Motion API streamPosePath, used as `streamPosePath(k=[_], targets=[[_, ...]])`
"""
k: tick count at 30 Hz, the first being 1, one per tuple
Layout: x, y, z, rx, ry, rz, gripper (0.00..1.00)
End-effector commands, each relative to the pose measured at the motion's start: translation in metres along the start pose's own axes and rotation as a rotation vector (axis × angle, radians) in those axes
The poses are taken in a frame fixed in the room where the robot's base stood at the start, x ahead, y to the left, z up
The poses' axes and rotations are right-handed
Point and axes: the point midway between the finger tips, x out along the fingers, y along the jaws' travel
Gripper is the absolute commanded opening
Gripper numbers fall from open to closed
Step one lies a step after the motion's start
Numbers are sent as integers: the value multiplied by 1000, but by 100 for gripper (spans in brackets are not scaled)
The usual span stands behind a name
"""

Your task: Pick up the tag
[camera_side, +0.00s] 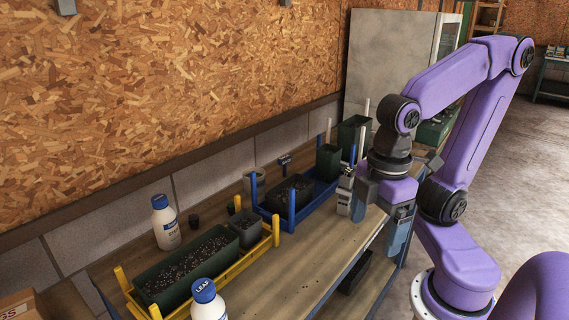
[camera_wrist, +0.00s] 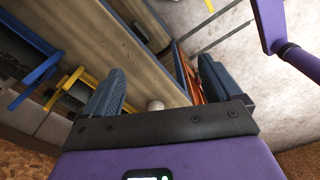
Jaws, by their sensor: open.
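My gripper (camera_side: 382,212) is open and empty, pointing down over the right end of the wooden bench. Its two blue-grey fingers also show wide apart in the wrist view (camera_wrist: 162,85). I cannot identify the tag for certain. A small dark T-shaped marker (camera_side: 285,160) stands upright at the back of the blue tray, left of my gripper and apart from it, and may be the tag. A small pale round thing (camera_wrist: 155,104) shows between the finger bases in the wrist view; I cannot tell what it is.
A blue tray (camera_side: 313,202) holds dark pots. A yellow rack (camera_side: 262,246) holds a soil-filled planter (camera_side: 190,268). White bottles stand behind (camera_side: 165,222) and in front (camera_side: 208,300). Bare bench (camera_side: 315,250) lies between the racks and the front edge.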

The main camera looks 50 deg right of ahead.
Motion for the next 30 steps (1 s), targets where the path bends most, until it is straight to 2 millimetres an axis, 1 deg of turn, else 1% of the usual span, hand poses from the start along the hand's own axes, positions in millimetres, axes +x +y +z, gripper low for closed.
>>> streamPosePath(k=[1, 8, 11, 14, 17, 18, 19, 20, 21, 22, 23, 24, 26, 27, 29, 30], targets=[[-3, 6, -6, 24, 14, 9, 92], [-1, 48, -45, 184, 120, 74, 92], [-1, 73, -61, 258, 173, 109, 92], [-1, 106, -78, 346, 236, 153, 92], [-2, 152, -94, 452, 313, 212, 92], [-3, 174, -99, 499, 349, 239, 92], [-3, 191, -102, 532, 374, 260, 92], [-4, 208, -104, 565, 400, 281, 92], [-4, 231, -105, 608, 435, 309, 92], [-5, 249, -105, 637, 461, 330, 92], [-6, 266, -104, 666, 487, 351, 92], [-6, 290, -102, 705, 520, 379, 92], [-8, 324, -94, 758, 569, 421, 92], [-8, 346, -88, 790, 601, 448, 92], [-9, 379, -75, 837, 648, 488, 92], [-9, 400, -65, 867, 680, 515, 92]])
